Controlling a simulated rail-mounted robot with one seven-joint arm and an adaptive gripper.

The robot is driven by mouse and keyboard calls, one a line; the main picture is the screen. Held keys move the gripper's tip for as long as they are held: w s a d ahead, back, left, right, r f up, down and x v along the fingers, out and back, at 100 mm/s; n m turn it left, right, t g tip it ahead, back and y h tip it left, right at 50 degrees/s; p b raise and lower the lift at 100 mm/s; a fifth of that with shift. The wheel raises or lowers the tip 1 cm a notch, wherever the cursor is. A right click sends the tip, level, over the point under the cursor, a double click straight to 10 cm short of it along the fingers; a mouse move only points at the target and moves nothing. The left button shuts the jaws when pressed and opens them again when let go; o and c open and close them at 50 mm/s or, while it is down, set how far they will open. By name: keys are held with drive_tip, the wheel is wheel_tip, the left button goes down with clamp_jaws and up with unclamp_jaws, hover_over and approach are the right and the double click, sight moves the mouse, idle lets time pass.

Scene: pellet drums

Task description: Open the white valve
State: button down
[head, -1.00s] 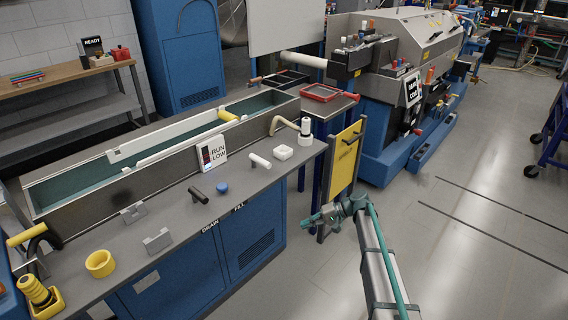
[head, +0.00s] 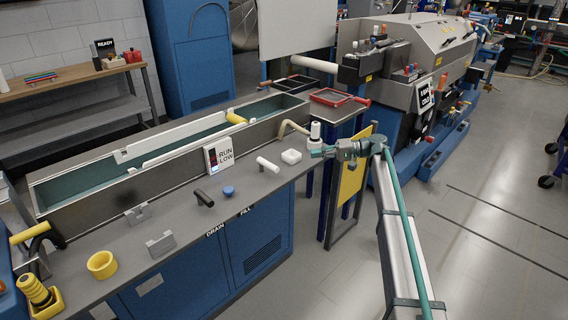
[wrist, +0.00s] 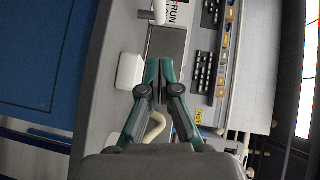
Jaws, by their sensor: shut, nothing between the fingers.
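The white valve (head: 268,164) is a white T-shaped bar handle on the grey bench top, behind the FILL label (head: 245,211). In the wrist view, a white rounded handle end (wrist: 159,11) at the top edge looks like this valve, mostly cut off. My gripper (head: 318,151) is over the right end of the bench, to the right of the valve and apart from it. In the wrist view my gripper (wrist: 161,82) has its teal fingers together, with nothing held.
A white block (head: 291,156) lies between the valve and my gripper. A white-topped bottle (head: 315,131) and a beige curved pipe (head: 290,125) are close to my gripper. A black T-handle (head: 204,198), blue knob (head: 228,190) and RUN LOW sign (head: 218,155) are left of the valve.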

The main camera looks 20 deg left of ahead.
drive_tip(key=shift+a, duration=0.1)
drive_tip(key=p, duration=0.2)
approach(268, 164)
drive_tip(key=w+a, duration=0.2)
drive_tip(key=w, duration=0.1)
drive_tip(key=shift+w+a+f, duration=0.3)
drive_tip(key=shift+a+f, duration=0.05)
drive_tip(key=s, duration=0.1)
drive_tip(key=s+a, duration=0.1)
drive_tip(key=s, duration=0.1)
drive_tip(key=shift+a+f, duration=0.3)
drive_tip(key=shift+a, duration=0.1)
drive_tip(key=shift+s+a+f, duration=0.25)
drive_tip(key=shift+s+a, duration=0.05)
drive_tip(key=shift+s, duration=0.15)
drive_tip(key=shift+d, duration=0.15)
